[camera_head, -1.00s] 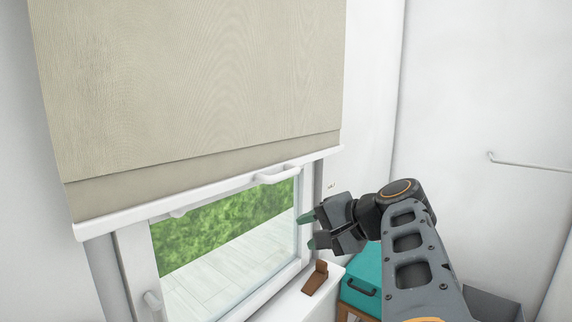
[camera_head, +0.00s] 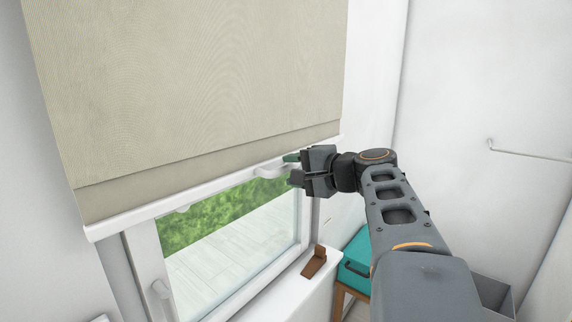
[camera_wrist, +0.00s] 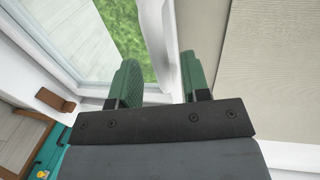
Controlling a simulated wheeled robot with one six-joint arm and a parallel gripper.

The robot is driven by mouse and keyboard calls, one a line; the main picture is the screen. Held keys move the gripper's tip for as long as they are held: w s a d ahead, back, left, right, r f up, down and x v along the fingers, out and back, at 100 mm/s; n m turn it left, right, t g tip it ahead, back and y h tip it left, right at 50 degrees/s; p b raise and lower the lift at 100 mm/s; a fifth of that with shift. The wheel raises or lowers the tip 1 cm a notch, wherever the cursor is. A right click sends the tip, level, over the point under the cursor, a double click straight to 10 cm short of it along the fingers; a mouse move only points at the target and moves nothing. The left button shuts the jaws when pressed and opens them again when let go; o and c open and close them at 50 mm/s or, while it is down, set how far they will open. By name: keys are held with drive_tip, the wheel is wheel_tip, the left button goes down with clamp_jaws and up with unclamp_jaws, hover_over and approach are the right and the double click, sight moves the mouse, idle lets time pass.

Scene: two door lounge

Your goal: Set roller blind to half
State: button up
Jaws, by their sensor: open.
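The beige roller blind (camera_head: 200,75) hangs over the upper part of the window, with green and paving visible below it. A white bottom bar (camera_head: 130,217) runs along its lower edge, with a white handle (camera_head: 268,171) towards its right end. My gripper (camera_head: 293,169) is open at the right end of the handle. In the wrist view my gripper's green fingers (camera_wrist: 160,82) are spread apart, with a white part of the bar or handle (camera_wrist: 160,45) between and beyond them. I cannot tell whether the fingers touch the handle.
A brown wedge-like object (camera_head: 314,262) stands on the white window sill (camera_head: 290,296). A teal box (camera_head: 356,256) sits on a wooden stand below right. A metal rail (camera_head: 530,154) is on the right wall.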

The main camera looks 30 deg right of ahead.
drive_tip(key=shift+x, duration=1.3)
drive_tip(key=shift+c, duration=0.2)
clamp_jaws()
